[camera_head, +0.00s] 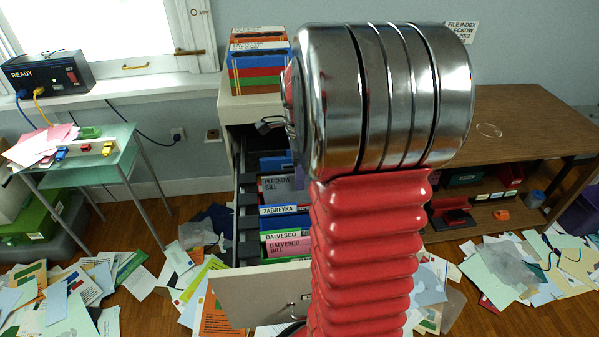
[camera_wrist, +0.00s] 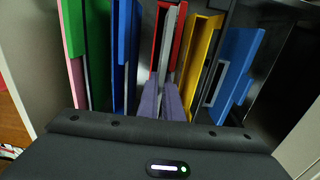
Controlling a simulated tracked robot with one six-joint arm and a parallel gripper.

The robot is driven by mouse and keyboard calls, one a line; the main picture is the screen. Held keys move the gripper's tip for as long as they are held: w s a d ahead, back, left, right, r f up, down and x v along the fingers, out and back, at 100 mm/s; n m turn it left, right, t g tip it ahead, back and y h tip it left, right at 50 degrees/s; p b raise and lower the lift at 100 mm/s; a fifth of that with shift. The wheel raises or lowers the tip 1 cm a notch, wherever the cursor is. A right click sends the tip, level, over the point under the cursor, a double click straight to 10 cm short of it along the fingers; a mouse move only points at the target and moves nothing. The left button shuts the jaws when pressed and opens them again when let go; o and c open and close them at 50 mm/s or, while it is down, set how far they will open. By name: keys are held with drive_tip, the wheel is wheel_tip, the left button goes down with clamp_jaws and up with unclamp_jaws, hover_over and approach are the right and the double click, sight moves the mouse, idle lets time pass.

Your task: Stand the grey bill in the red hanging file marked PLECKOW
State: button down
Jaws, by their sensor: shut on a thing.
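The grey bill, labelled PLECKOW BILL (camera_head: 276,187), is upright at the open drawer in the head view. In the wrist view the grey bill (camera_wrist: 167,48) shows as a thin upright sheet between the purple fingers of my gripper (camera_wrist: 163,98), which are shut on it. The red hanging file (camera_wrist: 180,42) has walls showing on both sides of the bill there. How deep the bill sits is hidden. My arm covers much of the drawer in the head view, and I cannot read a mark on the red file.
The open cabinet drawer (camera_head: 250,283) also holds blue files labelled ZABREYKA (camera_head: 281,211) and green files labelled DALVESCO (camera_head: 284,234). A yellow file (camera_wrist: 202,45) and a blue file (camera_wrist: 237,65) stand right of the red one. Loose papers (camera_head: 60,305) cover the floor.

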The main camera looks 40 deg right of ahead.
drive_tip(key=shift+f, duration=0.85)
drive_tip(key=c, duration=1.8)
unclamp_jaws()
drive_tip(key=shift+c, duration=0.2)
wheel_tip(320, 180, up, 14)
drive_tip(key=shift+f, duration=0.15)
drive_tip(key=shift+s, duration=0.15)
